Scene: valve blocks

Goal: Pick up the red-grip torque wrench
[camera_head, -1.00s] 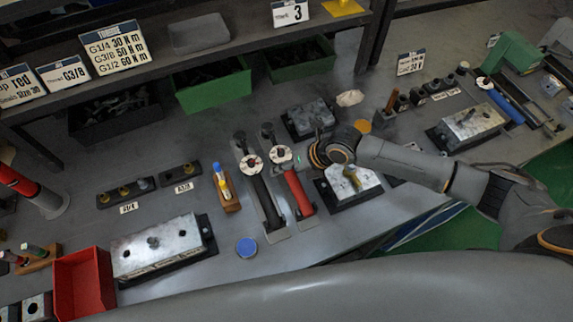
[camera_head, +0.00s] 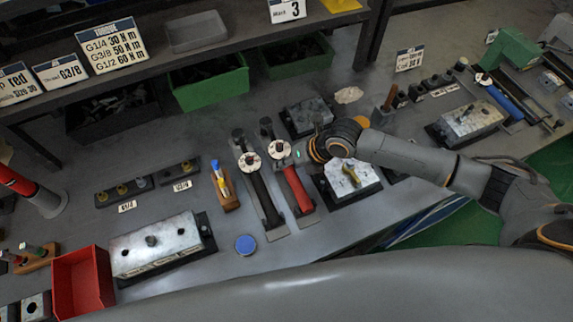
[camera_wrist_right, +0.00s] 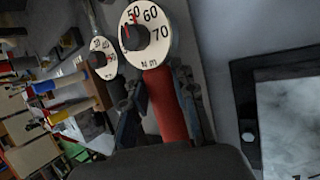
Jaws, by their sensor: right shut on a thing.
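The red-grip torque wrench (camera_head: 297,189) is at the middle of the bench, with a round white dial at its upper end. It also shows in the right wrist view (camera_wrist_right: 166,108), its dial reading 50, 60 and 70. My right gripper (camera_wrist_right: 160,100) is shut on its red grip just below the dial, a finger on each side. In the head view the right gripper (camera_head: 298,157) comes in from the right, its fingertips small and partly hidden. A black-grip torque wrench (camera_head: 264,198) lies just left of it. My left gripper is not in view.
A metal block with a brass fitting (camera_head: 352,183) stands close right of the red wrench. Another metal block (camera_head: 307,118) is behind. A wooden holder with a yellow-and-blue tool (camera_head: 226,190) and a blue disc (camera_head: 245,245) lie to the left. Shelf edge (camera_head: 230,52) overhangs the back.

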